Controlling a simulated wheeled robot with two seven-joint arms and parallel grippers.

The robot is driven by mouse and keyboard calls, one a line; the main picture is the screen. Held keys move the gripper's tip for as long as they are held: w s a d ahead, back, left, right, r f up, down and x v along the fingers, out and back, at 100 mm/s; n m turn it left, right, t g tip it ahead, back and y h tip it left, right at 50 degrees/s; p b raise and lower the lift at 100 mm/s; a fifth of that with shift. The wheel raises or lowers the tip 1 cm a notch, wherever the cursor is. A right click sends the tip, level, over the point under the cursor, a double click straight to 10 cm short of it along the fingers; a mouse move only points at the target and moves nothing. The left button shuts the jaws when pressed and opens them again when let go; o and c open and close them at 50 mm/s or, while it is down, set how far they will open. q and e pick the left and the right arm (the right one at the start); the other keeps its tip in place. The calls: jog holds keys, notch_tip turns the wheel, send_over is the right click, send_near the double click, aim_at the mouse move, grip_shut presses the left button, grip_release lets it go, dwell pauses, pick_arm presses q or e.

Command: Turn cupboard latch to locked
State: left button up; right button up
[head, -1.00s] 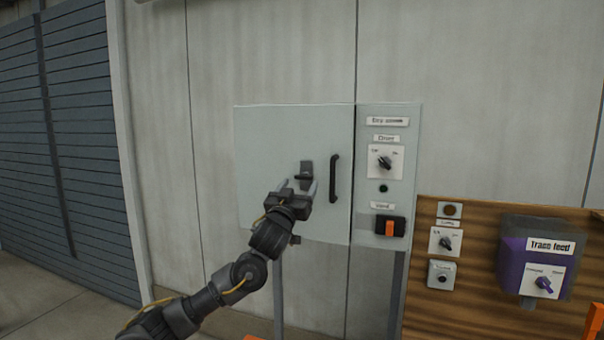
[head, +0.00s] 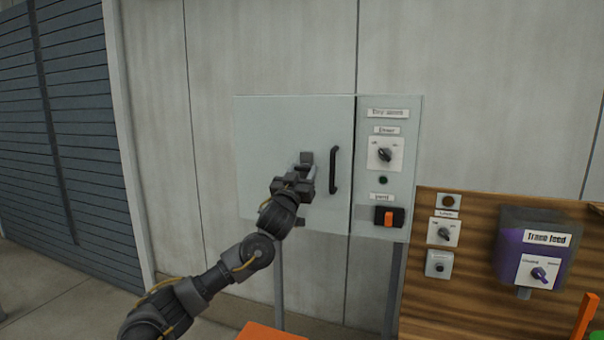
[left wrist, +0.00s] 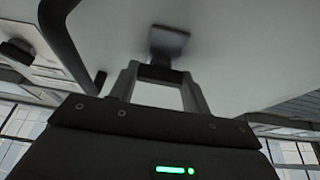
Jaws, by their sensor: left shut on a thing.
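The pale grey cupboard door (head: 265,130) is closed and carries a dark latch (head: 306,157) left of the black door handle (head: 334,170). My left gripper (head: 302,170) is at the latch, shut on it. The gripper covers most of the latch, so its turning part and its angle cannot be made out. In the left wrist view, the latch's dark plate (left wrist: 168,42) shows beyond the fingertips of my left gripper (left wrist: 160,72). The door handle (left wrist: 62,45) curves past at the left of that view. My right gripper is not in view.
Right of the door is a panel with a rotary switch (head: 384,154) and an orange rocker switch (head: 389,217). A wooden board (head: 420,290) with small controls and a purple Trace feed box (head: 530,262) stands farther right. The wall left of the cupboard is clear.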

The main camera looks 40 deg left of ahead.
pick_arm(q)
jog(key=shift+n, duration=0.4)
jog(key=n+y+b, duration=0.1)
jog(key=n, duration=0.1)
jog(key=n+g+y, duration=0.1)
jog(key=n, duration=0.1)
jog(key=shift+d+f+y+b, duration=0.1)
jog(key=shift+d+y+b, duration=0.1)
jog(key=shift+y+b, duration=0.15)
jog(key=n+g, duration=0.1)
jog(key=n, duration=0.2)
jog(key=n+g+y, duration=0.1)
jog(key=n, duration=0.1)
jog(key=n+g+y, duration=0.1)
jog(key=n, duration=0.2)
jog(key=shift+w+d+r+n+y, duration=0.1)
jog(key=shift+d+r+n+y, duration=0.05)
jog(key=shift+r+n+y, duration=0.15)
jog(key=n+g, duration=0.1)
jog(key=n, duration=0.2)
jog(key=shift+r+g+p, duration=0.1)
jog(key=shift+g+p, duration=0.2)
jog(key=n+g+p, duration=0.1)
jog(key=n+g, duration=0.1)
jog(key=n, duration=0.4)
jog(key=shift+p, duration=0.3)
jog(key=o, duration=1)
